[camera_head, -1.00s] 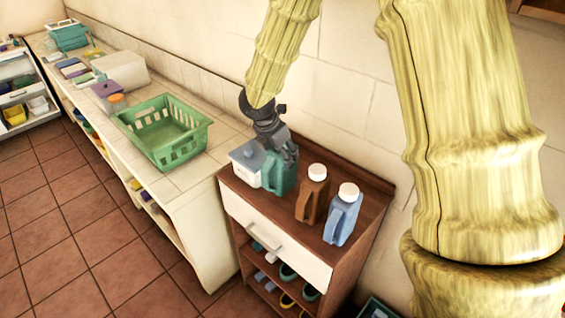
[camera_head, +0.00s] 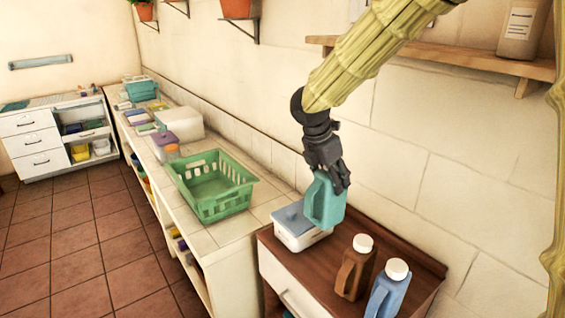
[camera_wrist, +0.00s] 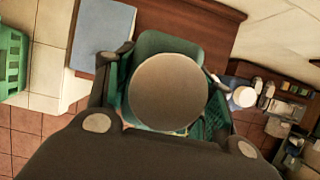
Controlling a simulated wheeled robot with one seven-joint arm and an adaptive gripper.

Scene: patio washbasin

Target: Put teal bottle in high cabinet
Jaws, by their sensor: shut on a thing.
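The teal bottle (camera_head: 324,203) is held upright by my gripper (camera_head: 334,178), which is shut around its upper part. In the head view it hangs raised above the brown cabinet's top, in front of the white box with a blue-grey lid. In the wrist view the teal bottle (camera_wrist: 168,44) sits between my fingers (camera_wrist: 165,95), and a round tan face covers its middle. No high cabinet can be made out for certain; a wooden wall shelf (camera_head: 450,60) shows at the upper right.
On the brown cabinet (camera_head: 270,238) stand the white box (camera_head: 293,240), a brown bottle (camera_head: 352,275) and a blue bottle (camera_head: 388,292). A green basket (camera_head: 215,205) sits on the tiled counter at left. A large bottle (camera_head: 520,28) stands on the wall shelf.

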